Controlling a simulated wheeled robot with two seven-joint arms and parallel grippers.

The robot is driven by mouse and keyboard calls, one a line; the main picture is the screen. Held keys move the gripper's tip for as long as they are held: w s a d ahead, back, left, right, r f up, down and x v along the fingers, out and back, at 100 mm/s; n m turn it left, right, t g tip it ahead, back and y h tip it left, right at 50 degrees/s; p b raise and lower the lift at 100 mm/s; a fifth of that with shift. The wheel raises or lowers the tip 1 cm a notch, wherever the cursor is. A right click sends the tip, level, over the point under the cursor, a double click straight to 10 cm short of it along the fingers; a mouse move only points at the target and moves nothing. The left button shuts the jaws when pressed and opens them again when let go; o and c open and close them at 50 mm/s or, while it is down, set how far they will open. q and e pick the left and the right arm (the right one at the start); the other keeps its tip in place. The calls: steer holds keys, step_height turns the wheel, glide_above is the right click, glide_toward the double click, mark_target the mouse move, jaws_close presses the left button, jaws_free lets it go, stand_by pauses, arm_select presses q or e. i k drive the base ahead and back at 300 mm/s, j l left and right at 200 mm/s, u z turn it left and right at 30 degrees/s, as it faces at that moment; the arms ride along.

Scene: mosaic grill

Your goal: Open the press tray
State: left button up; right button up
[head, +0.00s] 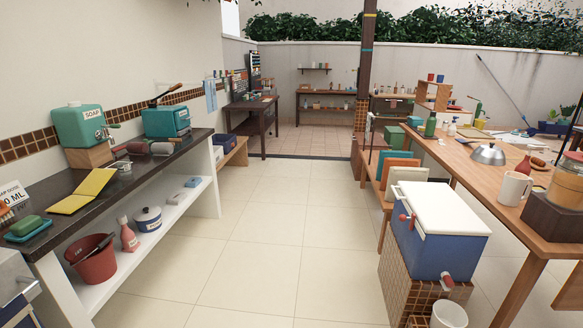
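A teal box-shaped device (166,122) with a dark lever and a wooden handle on top stands at the far end of the dark counter on the left. It looks like the press. A tray on it cannot be made out clearly at this distance, nor whether it is open or shut. Neither of my grippers is in view.
The dark counter (128,176) also holds a teal soap dispenser (80,126), rollers and a yellow folder (83,190). A red bucket (93,262) is on the white shelf below. A blue cooler (437,240) stands at right by a wooden table. The tiled floor (265,235) between is clear.

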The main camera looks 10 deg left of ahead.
mark_target(182, 118)
steer(key=i+u, duration=0.15)
steer(key=i, duration=0.45)
steer(key=i+u, duration=0.15)
steer(key=i, duration=0.4)
steer(key=i+l+u, duration=0.15)
steer(key=i, duration=0.45)
steer(key=i+l+u, duration=0.15)
steer(key=i, duration=0.4)
